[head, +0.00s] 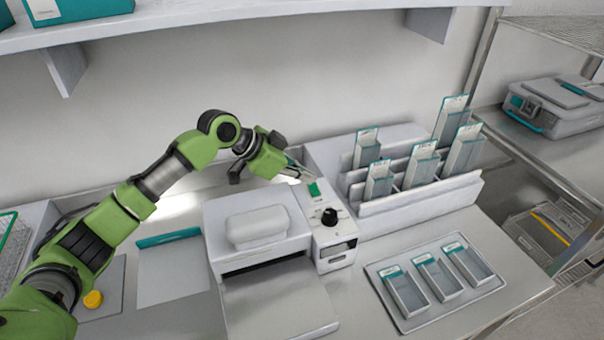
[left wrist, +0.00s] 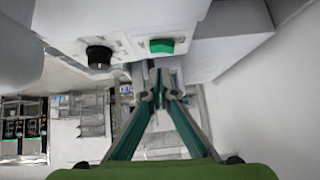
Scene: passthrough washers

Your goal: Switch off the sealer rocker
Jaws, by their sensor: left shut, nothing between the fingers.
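The sealer (head: 294,243) is a white machine on the counter, with a control panel along its right side. The green rocker (head: 314,189) sits on this panel, behind a black knob (head: 329,217). The rocker also shows in the left wrist view (left wrist: 161,46), with the knob (left wrist: 99,56) to its left. My left gripper (head: 298,173) is at the back end of the panel, just behind the rocker. In the left wrist view its fingertips (left wrist: 160,88) are together, with nothing between them, and appear below the rocker. Contact with the rocker is not clear. My right gripper is not in view.
A white rack (head: 420,204) with several upright pouches stands right of the panel. A tray (head: 407,325) with 3 small boxes lies in front of it. A shelf (head: 200,22) hangs above. A wire shelf unit with a grey case (head: 565,105) is at the right.

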